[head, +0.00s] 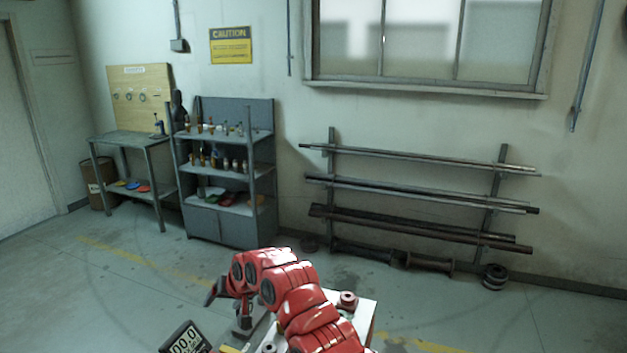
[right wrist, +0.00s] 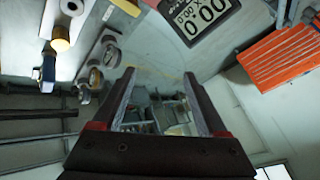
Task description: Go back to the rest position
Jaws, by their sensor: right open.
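My right arm is red and reaches over a pale worktable (head: 362,318) at the bottom of the head view. Its dark gripper (head: 213,292) points left there, mostly hidden by the arm's red links. In the right wrist view the right gripper (right wrist: 155,88) has its two fingers well apart with nothing between them. A grey metal piece (head: 243,325) stands on the worktable below the gripper; whether it is part of the gate valve I cannot tell. My left gripper is not in view.
A red flanged part (head: 348,300) sits on the worktable. A digital display (head: 185,340) stands at its left. An orange ribbed object (right wrist: 284,58) shows in the right wrist view. A shelf unit (head: 228,222), a bench (head: 130,139) and a pipe rack (head: 420,205) line the wall, with open floor in front.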

